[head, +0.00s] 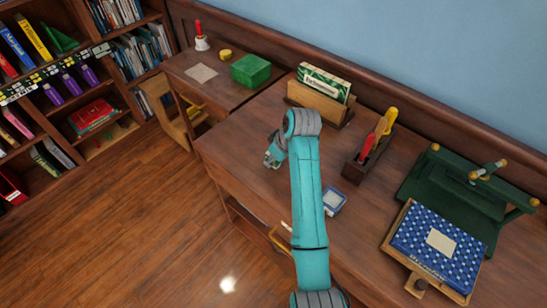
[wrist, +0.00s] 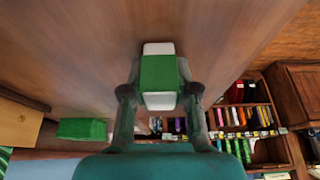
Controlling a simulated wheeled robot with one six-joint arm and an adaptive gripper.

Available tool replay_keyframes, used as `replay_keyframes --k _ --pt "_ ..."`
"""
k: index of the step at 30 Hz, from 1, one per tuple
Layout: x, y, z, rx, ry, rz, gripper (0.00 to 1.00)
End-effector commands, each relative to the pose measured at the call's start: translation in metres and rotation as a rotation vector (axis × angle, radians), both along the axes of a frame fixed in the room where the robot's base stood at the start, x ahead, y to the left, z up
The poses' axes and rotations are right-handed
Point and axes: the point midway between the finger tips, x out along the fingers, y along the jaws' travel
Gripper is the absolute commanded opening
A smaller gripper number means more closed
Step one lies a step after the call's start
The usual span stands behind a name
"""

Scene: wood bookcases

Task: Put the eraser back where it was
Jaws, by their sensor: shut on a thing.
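The eraser (wrist: 158,73) is a white block with a green sleeve, and it shows clearly in the wrist view. My gripper (wrist: 159,92) is shut on it, with one finger on each side of the green sleeve and white ends sticking out. In the head view my gripper (head: 273,152) is over the left part of the wooden desk (head: 240,143), near its left edge. There the eraser is mostly hidden by the fingers. I cannot tell whether it touches the desktop.
A wooden rack (head: 318,102) with a green-and-white packet stands behind my arm. Right of it is a dark tool holder (head: 354,172). A small blue-and-white box (head: 333,200) lies beside my arm. A green box (head: 250,70) sits on the far left desk. The desktop left of my gripper is clear.

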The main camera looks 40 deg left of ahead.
Motion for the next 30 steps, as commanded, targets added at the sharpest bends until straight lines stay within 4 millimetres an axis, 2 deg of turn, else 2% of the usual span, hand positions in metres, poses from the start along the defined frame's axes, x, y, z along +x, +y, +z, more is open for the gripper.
replay_keyframes --k 3,4,6,7,16,20,23,30 --pt "0.0 0.0 -0.003 0.0 0.0 0.0 0.02" --pt "0.0 0.0 -0.003 0.0 0.0 0.0 0.32" --pt "0.0 0.0 -0.002 0.0 0.0 0.0 0.5" --pt "0.0 0.0 -0.002 0.0 0.0 0.0 0.55" --pt "0.0 0.0 -0.002 0.0 0.0 0.0 0.55" --pt "0.0 -0.002 0.006 0.002 -0.002 -0.001 0.55" --pt "0.0 -0.007 0.019 0.003 -0.002 -0.001 0.55" --pt "-0.001 -0.026 0.063 0.003 -0.003 -0.002 0.55"
